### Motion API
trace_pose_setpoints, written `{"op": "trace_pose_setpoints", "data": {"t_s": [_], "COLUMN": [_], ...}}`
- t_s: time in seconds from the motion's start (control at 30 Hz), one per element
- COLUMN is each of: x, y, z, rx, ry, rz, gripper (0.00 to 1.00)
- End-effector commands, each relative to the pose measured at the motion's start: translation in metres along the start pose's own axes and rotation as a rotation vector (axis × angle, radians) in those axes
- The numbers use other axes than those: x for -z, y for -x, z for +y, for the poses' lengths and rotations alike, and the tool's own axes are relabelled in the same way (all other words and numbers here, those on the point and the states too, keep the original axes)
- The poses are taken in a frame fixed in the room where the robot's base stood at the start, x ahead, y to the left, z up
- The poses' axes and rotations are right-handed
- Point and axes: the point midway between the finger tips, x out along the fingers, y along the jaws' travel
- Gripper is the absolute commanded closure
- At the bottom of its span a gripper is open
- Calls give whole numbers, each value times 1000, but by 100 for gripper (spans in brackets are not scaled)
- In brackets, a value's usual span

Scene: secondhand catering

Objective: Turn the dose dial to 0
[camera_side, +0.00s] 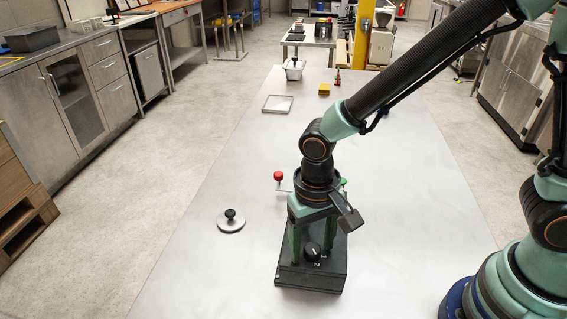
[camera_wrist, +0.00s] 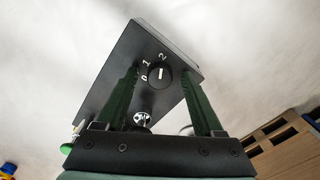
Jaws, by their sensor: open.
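The dose dial is a round black knob (camera_side: 312,251) on a black box (camera_side: 310,281) on the metal table; white numerals show beside it. In the wrist view the knob (camera_wrist: 159,75) has a white line pointing up toward the 2, with 0 and 1 to its left. My gripper (camera_side: 313,254) points down over the box. Its two green fingers stand either side of the knob, apart from it. The wrist view shows my gripper (camera_wrist: 159,76) open and empty, with a clear gap on each side of the knob.
A round metal lid (camera_side: 231,224) with a black knob lies left of the box. A red knob (camera_side: 278,176) and a green knob (camera_side: 343,182) are behind my gripper. The table's left front is clear.

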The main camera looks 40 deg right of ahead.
Motion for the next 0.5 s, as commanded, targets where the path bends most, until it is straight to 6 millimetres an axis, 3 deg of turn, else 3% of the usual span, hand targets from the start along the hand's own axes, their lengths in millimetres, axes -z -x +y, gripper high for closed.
{"op": "trace_pose_setpoints", "data": {"t_s": [0.17,0.3,0.37,0.5], "x": [0,0,0,0], "y": [0,0,0,0], "z": [0,0,0,0], "rx": [0,0,0,0], "ry": [0,0,0,2], "rz": [0,0,0,0], "gripper": [31,81,100,100]}}
